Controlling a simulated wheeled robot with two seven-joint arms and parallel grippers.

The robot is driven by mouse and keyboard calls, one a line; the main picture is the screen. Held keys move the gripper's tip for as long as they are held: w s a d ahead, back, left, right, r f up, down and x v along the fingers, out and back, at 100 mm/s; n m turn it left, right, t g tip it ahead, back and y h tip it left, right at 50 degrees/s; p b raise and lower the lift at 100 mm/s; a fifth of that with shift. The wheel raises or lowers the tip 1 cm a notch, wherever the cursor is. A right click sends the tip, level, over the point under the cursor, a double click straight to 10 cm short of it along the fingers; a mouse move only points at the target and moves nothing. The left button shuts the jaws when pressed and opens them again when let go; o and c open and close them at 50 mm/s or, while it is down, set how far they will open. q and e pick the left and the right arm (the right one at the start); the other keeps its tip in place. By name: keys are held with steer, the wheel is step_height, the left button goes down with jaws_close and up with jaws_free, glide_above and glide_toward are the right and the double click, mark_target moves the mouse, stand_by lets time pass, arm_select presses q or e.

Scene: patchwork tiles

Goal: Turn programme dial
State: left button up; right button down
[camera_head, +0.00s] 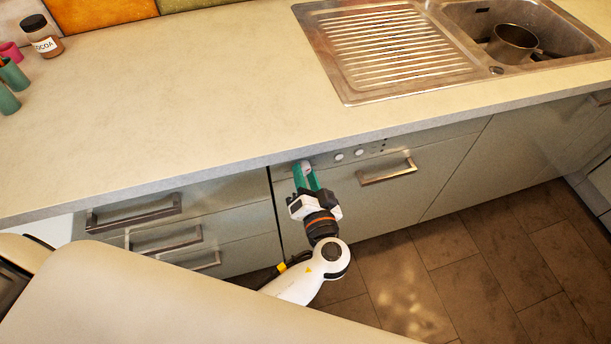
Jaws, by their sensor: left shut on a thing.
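The dishwasher front (385,190) is set under the counter, with a control strip along its top. The programme dial (307,165) is at the left end of that strip, mostly covered by my gripper. My left gripper (305,172) has green fingers and is shut on the dial. Two pale round buttons (349,154) sit to the right of the dial, with small dark marks beyond them. My right gripper is not in view.
The counter edge (230,176) overhangs just above my left gripper. A dishwasher handle (388,171) sticks out to the right, and drawer handles (134,212) to the left. A sink (480,40) holding a pot (512,43) is at the back right. The floor in front is clear.

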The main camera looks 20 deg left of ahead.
arm_select(q)
steer(key=shift+m, duration=0.3)
stand_by(0.4)
steer(key=o, duration=1)
steer(key=b+v, duration=0.2)
steer(key=v, duration=1)
steer(key=shift+d+b, duration=0.1)
steer(key=shift+b, duration=0.3)
